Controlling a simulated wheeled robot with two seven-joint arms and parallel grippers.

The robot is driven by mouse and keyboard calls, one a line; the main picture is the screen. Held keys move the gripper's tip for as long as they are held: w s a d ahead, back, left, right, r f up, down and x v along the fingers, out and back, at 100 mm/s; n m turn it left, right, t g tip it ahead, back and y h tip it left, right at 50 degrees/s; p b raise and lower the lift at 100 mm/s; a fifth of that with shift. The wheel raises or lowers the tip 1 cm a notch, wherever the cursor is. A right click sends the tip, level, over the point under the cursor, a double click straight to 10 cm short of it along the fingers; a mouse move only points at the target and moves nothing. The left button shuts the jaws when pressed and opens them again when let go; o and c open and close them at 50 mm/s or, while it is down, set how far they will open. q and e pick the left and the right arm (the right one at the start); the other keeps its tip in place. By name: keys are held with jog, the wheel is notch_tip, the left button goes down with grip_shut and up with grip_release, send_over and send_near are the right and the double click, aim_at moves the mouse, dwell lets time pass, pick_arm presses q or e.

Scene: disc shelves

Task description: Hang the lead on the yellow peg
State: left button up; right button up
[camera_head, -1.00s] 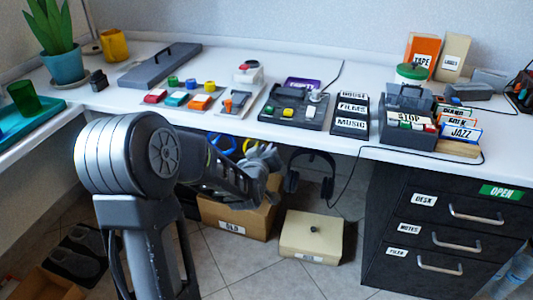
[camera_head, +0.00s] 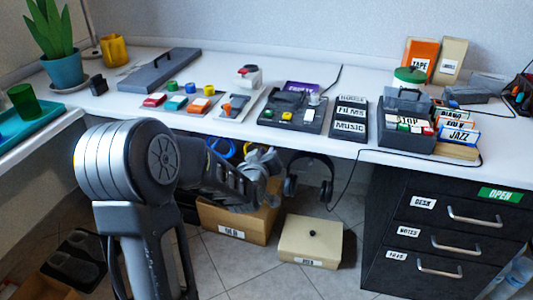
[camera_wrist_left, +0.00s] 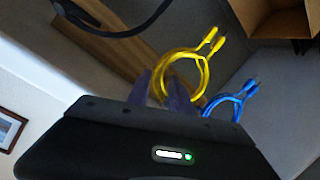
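A yellow coiled lead (camera_wrist_left: 204,72) and a blue coiled lead (camera_wrist_left: 238,98) show side by side in the left wrist view. In the head view the blue lead (camera_head: 222,147) is under the desk's front edge, and my arm mostly hides the yellow one. My left gripper (camera_head: 264,163) is below the desk edge, close to the leads. In the left wrist view its fingers (camera_wrist_left: 162,92) are apart, with the yellow lead's loop at and between their tips; I cannot tell whether they touch it. I cannot make out a yellow peg. My right gripper is not in view.
Black headphones (camera_head: 309,176) hang under the desk, right of my left gripper. A cardboard box (camera_head: 238,222) and a beige lidded box (camera_head: 311,241) stand on the floor below. A black drawer unit (camera_head: 446,231) is at the right. The desk top (camera_head: 225,62) is above, holding many items.

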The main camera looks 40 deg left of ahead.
pick_arm(q)
jog(key=shift+o, duration=0.9)
jog(key=shift+a+f, duration=0.1)
jog(key=shift+a, duration=0.05)
jog(key=shift+s, duration=0.1)
jog(key=shift+s+a+f, duration=0.1)
jog(key=shift+a, duration=0.05)
jog(key=p+v, duration=0.1)
jog(key=v, duration=0.6)
jog(key=shift+s+d+r+p, duration=0.2)
jog(key=shift+d+r+p, duration=0.1)
jog(key=shift+d+p, duration=0.1)
jog(key=shift+d+f, duration=0.1)
